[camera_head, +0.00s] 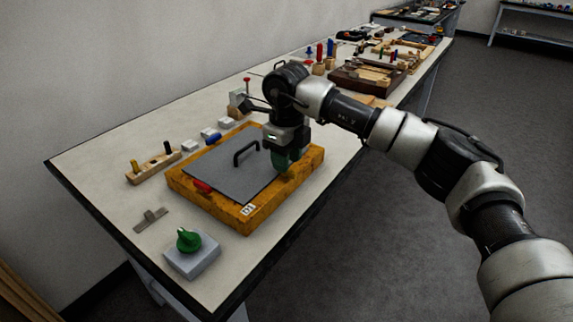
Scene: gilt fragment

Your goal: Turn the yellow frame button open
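An orange-yellow wooden frame (222,219) lies on the near part of the table, holding a flat grey panel (225,172) with a black handle (246,152). A red button (202,186) sits at the panel's left near edge. My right gripper (283,164) points down over the frame's right side, at the panel's right edge. A dark green part shows at its tip; I cannot tell whether it is a finger or a thing under it. The finger gap is not clear. I see no distinct yellow button; the gripper hides part of the frame. My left gripper is out of view.
A grey block with a green knob (188,240) stands at the near corner, by a small metal plate (151,219). A wooden peg holder (154,165) and small white blocks (190,145) lie left of the frame. Farther along, the table is crowded with wooden items (367,76).

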